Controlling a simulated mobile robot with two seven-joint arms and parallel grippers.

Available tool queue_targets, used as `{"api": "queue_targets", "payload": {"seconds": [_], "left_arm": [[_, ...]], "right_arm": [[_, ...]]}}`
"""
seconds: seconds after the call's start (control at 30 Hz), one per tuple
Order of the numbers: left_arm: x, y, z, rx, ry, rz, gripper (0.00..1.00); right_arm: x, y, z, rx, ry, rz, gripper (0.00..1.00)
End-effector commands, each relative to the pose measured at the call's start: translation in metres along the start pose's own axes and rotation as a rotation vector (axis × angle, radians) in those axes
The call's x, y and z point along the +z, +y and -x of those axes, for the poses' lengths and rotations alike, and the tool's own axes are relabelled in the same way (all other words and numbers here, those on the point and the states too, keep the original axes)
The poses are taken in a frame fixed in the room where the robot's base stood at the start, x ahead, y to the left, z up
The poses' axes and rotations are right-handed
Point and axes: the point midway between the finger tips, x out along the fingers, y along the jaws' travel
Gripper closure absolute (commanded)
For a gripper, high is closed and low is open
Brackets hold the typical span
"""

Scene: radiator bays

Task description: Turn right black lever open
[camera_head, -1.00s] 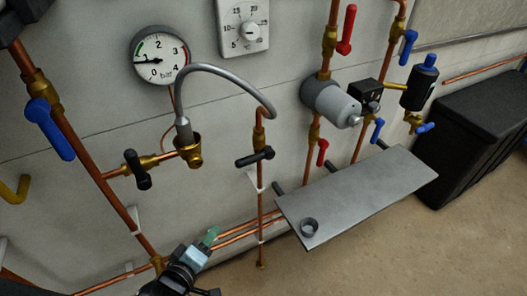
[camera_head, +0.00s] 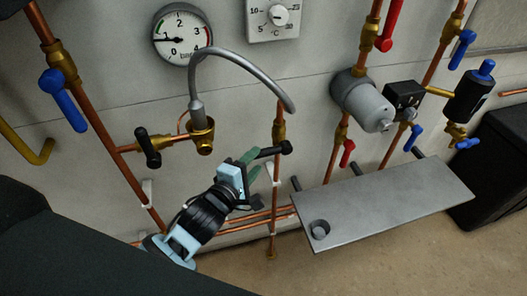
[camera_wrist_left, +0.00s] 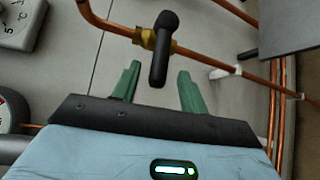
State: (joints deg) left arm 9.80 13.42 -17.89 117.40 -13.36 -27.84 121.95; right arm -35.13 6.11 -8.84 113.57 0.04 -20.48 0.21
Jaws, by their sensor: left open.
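The right black lever (camera_head: 272,151) sits on a brass valve on the vertical copper pipe under the right end of the grey hose. It lies roughly crosswise to the pipe. In the left wrist view the same lever (camera_wrist_left: 160,58) points between the two green fingertips. My left gripper (camera_head: 248,160) is open at the lever's left end, and in the wrist view the gripper (camera_wrist_left: 157,84) has a finger on each side of the lever's tip, with no clear contact. The left black lever (camera_head: 148,147) is on the other valve. My right gripper is out of view.
The grey hose (camera_head: 235,55) arches above the gripper. Copper pipes (camera_head: 245,222) run low along the wall. A pressure gauge (camera_head: 182,35) hangs above.

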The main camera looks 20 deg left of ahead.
Motion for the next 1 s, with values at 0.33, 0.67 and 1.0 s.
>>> {"api": "queue_targets", "payload": {"seconds": [0.33,0.67,1.0], "left_arm": [[0.000,0.001,-0.045,0.001,0.000,-0.003,0.57],[0.000,0.000,-0.053,0.001,0.000,-0.001,0.57],[0.000,0.000,-0.052,0.001,0.000,-0.001,0.88]], "right_arm": [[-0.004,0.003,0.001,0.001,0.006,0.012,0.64],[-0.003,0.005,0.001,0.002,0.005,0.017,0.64],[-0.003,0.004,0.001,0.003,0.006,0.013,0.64]]}}
